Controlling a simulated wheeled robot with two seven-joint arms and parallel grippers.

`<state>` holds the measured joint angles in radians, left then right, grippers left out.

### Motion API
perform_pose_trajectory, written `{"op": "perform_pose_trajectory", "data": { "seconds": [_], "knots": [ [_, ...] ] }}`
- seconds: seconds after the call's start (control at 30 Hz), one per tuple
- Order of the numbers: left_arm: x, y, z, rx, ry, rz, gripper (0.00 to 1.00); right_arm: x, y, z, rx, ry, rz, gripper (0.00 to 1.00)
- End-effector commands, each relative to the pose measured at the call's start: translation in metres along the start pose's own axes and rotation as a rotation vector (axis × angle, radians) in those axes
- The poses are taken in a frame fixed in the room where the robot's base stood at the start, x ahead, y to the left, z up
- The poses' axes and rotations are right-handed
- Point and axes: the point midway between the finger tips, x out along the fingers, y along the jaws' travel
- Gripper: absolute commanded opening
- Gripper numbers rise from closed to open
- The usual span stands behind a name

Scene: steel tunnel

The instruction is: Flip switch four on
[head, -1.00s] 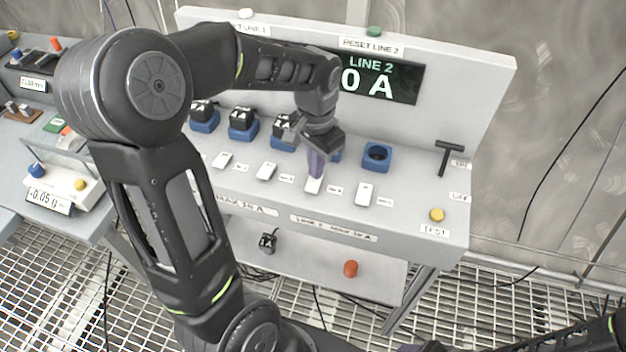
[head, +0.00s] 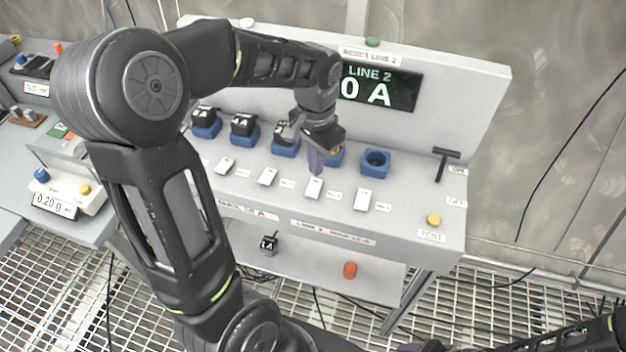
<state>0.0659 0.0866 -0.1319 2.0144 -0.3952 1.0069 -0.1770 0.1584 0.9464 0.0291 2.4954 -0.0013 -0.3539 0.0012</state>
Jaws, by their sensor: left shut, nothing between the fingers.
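A row of white rocker switches runs along the grey console's sloped top. The switch second from the right (head: 314,188) sits just below my left gripper (head: 316,168). That gripper is shut and empty, its purple fingers pointing down, with the tips close above the switch's far end; I cannot tell whether they touch it. The rightmost switch (head: 362,200) is clear of it. Two more switches, (head: 268,177) and (head: 226,166), lie to the left. The small labels are too blurred to read.
Blue sockets stand behind the switches; the rightmost socket (head: 375,163) is empty and several others hold black plugs. The display (head: 380,86) reads LINE 2, 0 A. A black T-handle (head: 446,163) and a yellow test button (head: 433,219) are at the right.

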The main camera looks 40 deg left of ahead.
Motion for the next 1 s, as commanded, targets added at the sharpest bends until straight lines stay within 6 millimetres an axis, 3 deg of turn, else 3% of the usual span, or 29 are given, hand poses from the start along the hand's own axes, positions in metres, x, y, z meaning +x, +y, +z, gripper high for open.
{"op": "perform_pose_trajectory", "data": {
  "seconds": [0.33,1.0],
  "knots": [
    [-0.032,0.000,0.000,0.001,0.000,0.000,0.00,-0.024,-0.009,0.000,0.000,0.000,0.000,0.60],
    [-0.033,0.000,0.000,0.000,0.000,0.000,0.00,-0.024,-0.009,0.000,0.000,0.000,0.000,0.60]
  ]
}}
